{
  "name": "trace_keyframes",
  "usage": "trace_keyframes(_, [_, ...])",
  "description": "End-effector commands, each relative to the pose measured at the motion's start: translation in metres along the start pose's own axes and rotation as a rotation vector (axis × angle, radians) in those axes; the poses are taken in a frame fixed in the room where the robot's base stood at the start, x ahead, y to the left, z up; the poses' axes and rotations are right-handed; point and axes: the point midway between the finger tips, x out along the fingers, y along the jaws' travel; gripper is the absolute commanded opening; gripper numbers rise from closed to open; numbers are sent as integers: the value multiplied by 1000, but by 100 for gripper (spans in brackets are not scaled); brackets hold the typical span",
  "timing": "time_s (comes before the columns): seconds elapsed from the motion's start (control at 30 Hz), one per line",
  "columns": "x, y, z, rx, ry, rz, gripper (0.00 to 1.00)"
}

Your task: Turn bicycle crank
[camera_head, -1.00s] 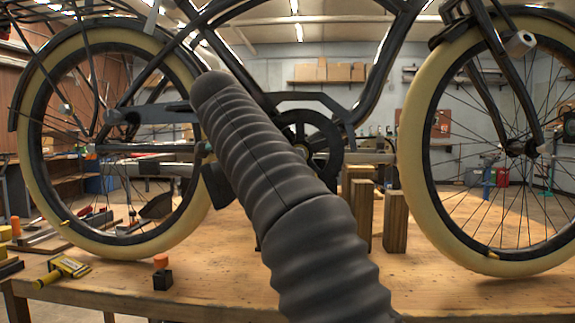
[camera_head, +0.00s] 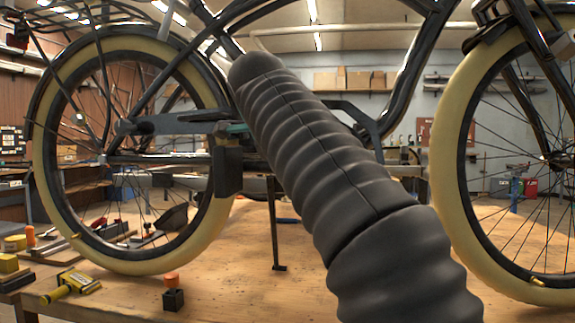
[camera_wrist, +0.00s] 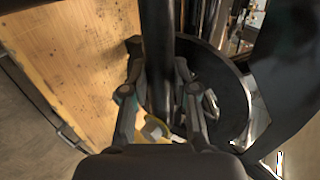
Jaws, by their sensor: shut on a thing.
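The round black chainring (camera_wrist: 236,95) curves just right of the fingers. In the head view, my ribbed dark arm covers the chainring and most of the gripper. A black block, perhaps a pedal (camera_head: 228,170), shows left of the arm. The exact finger contact is hidden.
The wooden bench top (camera_head: 225,285) is largely clear at the front. A thin stand leg (camera_head: 276,225) reaches it. A small black block with an orange top (camera_head: 172,298) and a yellow tool (camera_head: 70,286) lie at front left.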

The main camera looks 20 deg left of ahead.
Motion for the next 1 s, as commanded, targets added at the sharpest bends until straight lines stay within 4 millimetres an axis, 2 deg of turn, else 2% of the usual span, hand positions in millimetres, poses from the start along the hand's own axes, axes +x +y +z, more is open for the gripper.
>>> trace_keyframes(0.1, [-1, -3, -1, 2, -1, -8, 0])
trace_keyframes(0.13, [-1, -3, -1, 2, -1, -8, 30])
trace_keyframes(0.2, [-1, -3, -1, 2, 0, -7, 47])
trace_keyframes(0.23, [-1, -2, -1, 1, 0, -7, 53])
trace_keyframes(0.53, [-1, -1, -1, 0, 1, -3, 53])
trace_keyframes(0.67, [-8, -1, 0, 0, 0, -4, 53])
trace_keyframes(0.77, [-22, -1, 0, 0, -1, -4, 53])
trace_keyframes(1.0, [-72, -1, 0, 1, -3, -6, 53])
